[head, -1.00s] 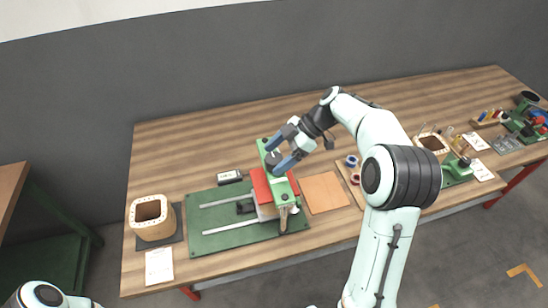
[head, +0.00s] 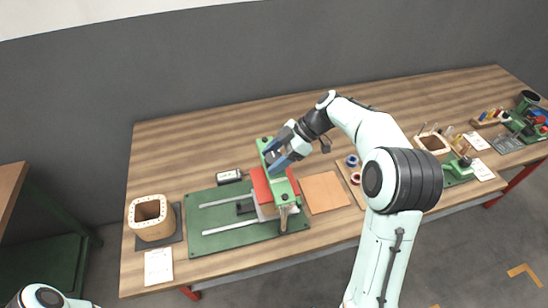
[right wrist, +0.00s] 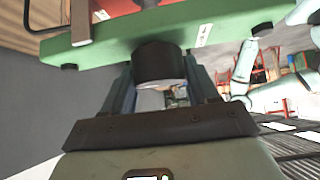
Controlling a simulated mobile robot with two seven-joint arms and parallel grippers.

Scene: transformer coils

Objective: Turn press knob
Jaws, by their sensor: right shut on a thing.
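The press stands on a green base plate (head: 205,240). Its green top beam (head: 290,198) lies over a red block (head: 262,187). The press knob (right wrist: 160,62) is a dark, short cylinder against the green beam in the right wrist view. My right gripper (head: 276,158) is at the far end of the beam, and its two fingers are on either side of the knob, shut on it. In the head view the knob is mostly hidden by the fingers. My left gripper is out of view; only part of my left arm shows at bottom left.
A wooden coil former (head: 151,232) stands at the table's left end. A small meter (head: 229,176) lies left of the beam. A tan square sheet (head: 324,192) and a tray with red and blue spools (head: 353,168) lie to the right. The back of the table is clear.

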